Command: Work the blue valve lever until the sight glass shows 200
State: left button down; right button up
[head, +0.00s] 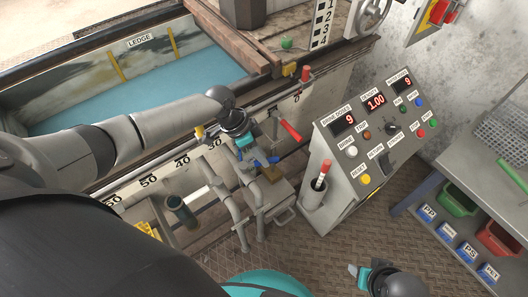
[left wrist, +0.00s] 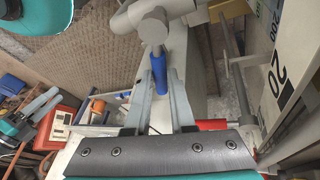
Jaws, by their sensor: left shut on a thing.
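The blue valve lever (head: 268,160) is by the pipes below the trough's front edge, partly hidden by my left gripper (head: 248,153). In the left wrist view the lever (left wrist: 161,70) sits between the two grey fingers of my left gripper (left wrist: 158,62), which is shut on it. A pale valve body is at its far end.
A red lever (head: 290,130) is close to the right of the blue one. A control console (head: 365,135) with lit displays and buttons stands at right. Grey pipes (head: 222,190) are just left of the valve. A bench (head: 480,200) with bins is at far right.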

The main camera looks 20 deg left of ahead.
pick_arm(q)
jog(key=shift+s+d+m+g, duration=0.3)
jog(key=shift+m+g, duration=0.1)
jog(key=shift+m, duration=0.4)
pick_arm(e)
jog(key=shift+w+r, duration=0.1)
jog(key=shift+r, duration=0.15)
pick_arm(q)
jog(key=c, duration=0.8)
grip_release()
jog(key=shift+o, duration=0.2)
jog(key=shift+a+r, duration=0.1)
pick_arm(e)
jog(key=shift+r, duration=0.1)
